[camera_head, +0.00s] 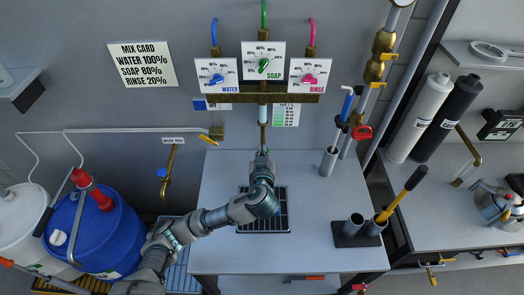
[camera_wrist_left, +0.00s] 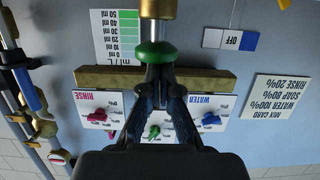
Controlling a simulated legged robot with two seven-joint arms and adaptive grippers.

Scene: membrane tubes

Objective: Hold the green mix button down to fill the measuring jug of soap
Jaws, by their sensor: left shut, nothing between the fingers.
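In the left wrist view, the green mix button (camera_wrist_left: 155,51) is a round green cap under a brass fitting (camera_wrist_left: 157,8). My left gripper (camera_wrist_left: 160,72) is shut and empty, its fingertips right at the button. They look to touch it, but I cannot tell whether it is pressed in. In the head view my left gripper (camera_head: 262,158) points up toward the vertical pipe below the brass manifold (camera_head: 285,98), and the button is hidden there. The soap dial (camera_head: 264,63) has a green knob. I cannot make out the measuring jug. My right gripper is not in view.
A dark drain grate (camera_head: 275,222) lies in the grey bench (camera_head: 312,225) beneath my left arm. The water dial (camera_head: 216,76) and rinse dial (camera_head: 309,76) flank the soap dial. A blue drum (camera_head: 115,235) stands at left. A tube rack (camera_head: 355,238) stands at the bench's right.

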